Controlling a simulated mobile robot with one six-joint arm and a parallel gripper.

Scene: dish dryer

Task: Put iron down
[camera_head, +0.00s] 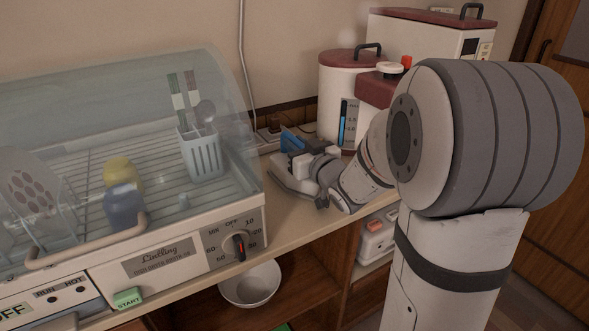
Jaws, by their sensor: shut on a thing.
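The iron (287,183), pale grey with a blue part on top, is on or just above the wooden counter, between the dish dryer and the white canister. I cannot tell whether its base touches the counter. My gripper (303,166) reaches in from the right and is shut on the iron, around its upper part. The fingertips and the handle are partly hidden by the gripper and the wrist.
The dish dryer (185,262), with a clear lid, fills the left side and holds cups and a cutlery basket (202,155). A white canister (338,75) with a dark red lid stands behind my arm. A bowl (249,287) sits on the shelf below. Bare counter (300,217) shows in front of the iron.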

